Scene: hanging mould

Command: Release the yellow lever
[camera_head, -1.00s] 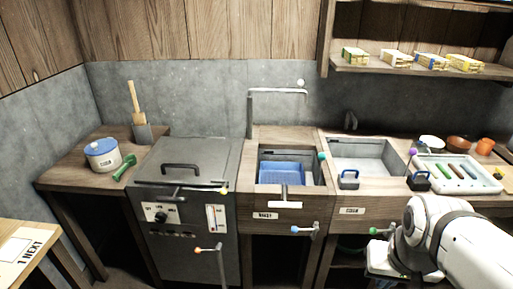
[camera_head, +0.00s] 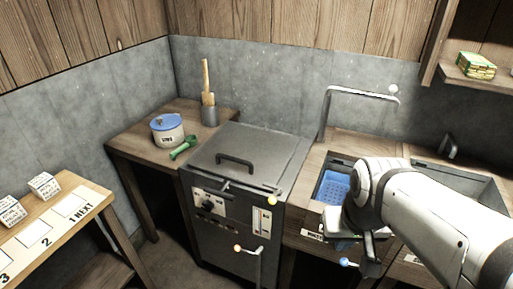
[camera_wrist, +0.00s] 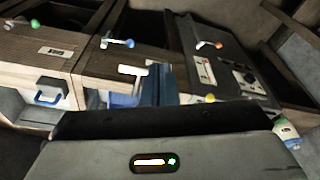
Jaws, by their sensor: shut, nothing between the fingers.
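The yellow lever has a small yellow knob (camera_head: 272,199) at the front right top edge of a dark metal cabinet (camera_head: 245,150). A thin bar runs along that edge under the cabinet's lid handle. The yellow knob also shows in the wrist view (camera_wrist: 210,98), right of my gripper. My gripper (camera_wrist: 157,80) is shut and empty, apart from the lever.
An orange-knobbed lever (camera_head: 237,247) sticks out from the cabinet front. A blue-knobbed lever (camera_head: 345,262) is below the sink. A blue basket (camera_head: 334,187) sits in the sink, under a tall tap (camera_head: 360,88). A pot (camera_head: 167,131) stands left. The floor before the cabinet looks clear.

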